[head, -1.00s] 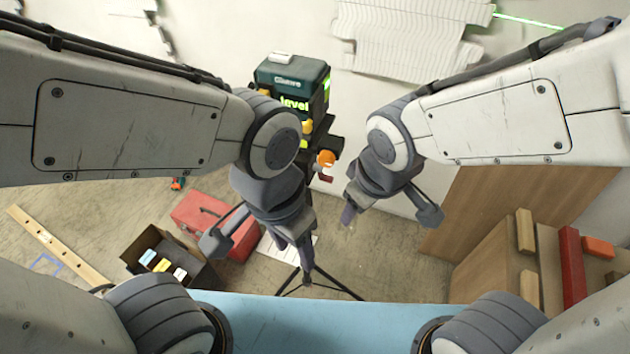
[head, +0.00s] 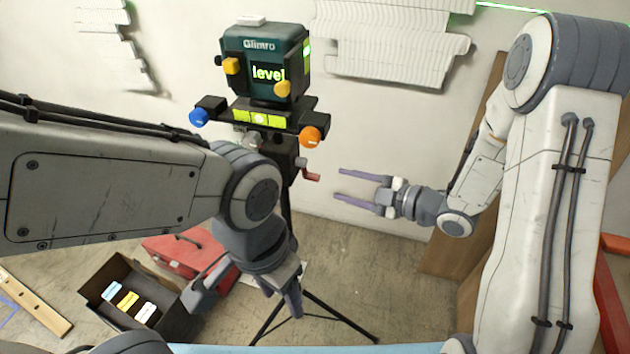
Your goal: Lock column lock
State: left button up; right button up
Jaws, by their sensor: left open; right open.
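A dark green laser level (head: 265,60) with a lit "level" label stands upright on a black tripod (head: 290,205). Below it is a mount with a lit yellow-green bubble level (head: 258,118), a blue knob (head: 198,117) at left and an orange knob (head: 310,136) at right. A red-handled crank (head: 311,177) sticks out right of the column, and a small grey knob (head: 252,140) shows at its left. I cannot tell which part is the column lock. My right gripper (head: 340,184) is open and empty, right of the crank and apart from it. My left gripper (head: 282,294) is open, pointing down before the tripod legs.
My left arm hides part of the lower column. A red toolbox (head: 185,250) and an open black box (head: 165,312) with colored items stand on the floor at left. White wall reliefs (head: 390,45) hang behind. A wooden panel (head: 440,262) leans at right.

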aim_at(321, 179)
jog(key=p+x, duration=0.1)
jog(key=x, duration=0.8)
jog(key=shift+a, duration=0.1)
